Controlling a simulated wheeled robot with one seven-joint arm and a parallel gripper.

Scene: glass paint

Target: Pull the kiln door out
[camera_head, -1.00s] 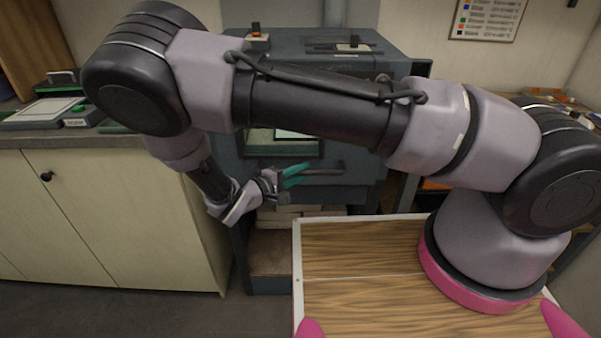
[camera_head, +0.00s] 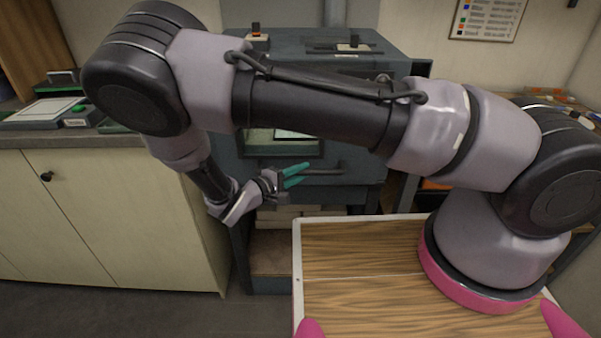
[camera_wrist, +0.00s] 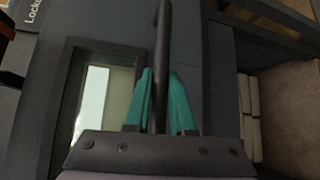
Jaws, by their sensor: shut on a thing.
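The kiln (camera_head: 385,45) is a dark blue-grey box on a stand behind my arm. Its door (camera_head: 352,182) faces me and has a framed window (camera_head: 290,147), partly hidden by my arm. A dark bar handle (camera_head: 328,170) runs across the door below the window. My gripper (camera_head: 296,174) with teal fingers is at the left part of this handle. In the wrist view, the handle (camera_wrist: 163,35) passes between the two fingers (camera_wrist: 162,85), which are shut on it. The door looks flush with the kiln front, though my arm hides much of it.
A wooden-topped table (camera_head: 350,290) with a white rim stands in front, below my arm. A cream cabinet (camera_head: 110,215) with a grey counter is at the left. Pale slabs (camera_head: 285,212) lie under the kiln. Dark floor is free between cabinet and table.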

